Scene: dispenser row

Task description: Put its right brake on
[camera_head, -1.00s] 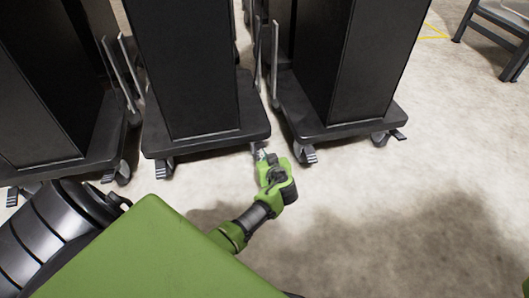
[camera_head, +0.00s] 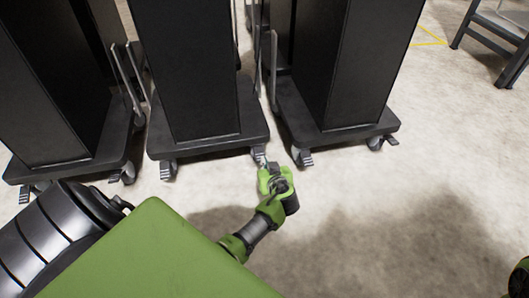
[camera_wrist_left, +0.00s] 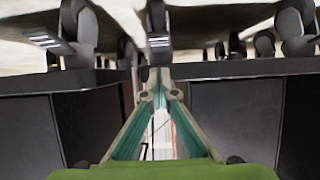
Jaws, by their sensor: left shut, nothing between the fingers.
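The middle dispenser (camera_head: 192,75) is a tall black column on a black wheeled base (camera_head: 210,143). Its left front caster has a grey brake pedal (camera_head: 167,170). Its right front caster and brake (camera_head: 259,155) are mostly covered by my left gripper (camera_head: 263,163), which is at that corner, shut and empty. In the left wrist view, which looks upside down, the shut fingertips (camera_wrist_left: 157,78) point at a grey pedal (camera_wrist_left: 158,42) just beyond them. I cannot tell whether they touch it. My right gripper is not in view.
A dispenser stands close on each side: left (camera_head: 45,85) and right (camera_head: 360,65). The right one's near caster pedal (camera_head: 305,157) is just right of my gripper. Clear floor (camera_head: 400,220) lies in front. A dark frame (camera_head: 495,35) stands at the top right.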

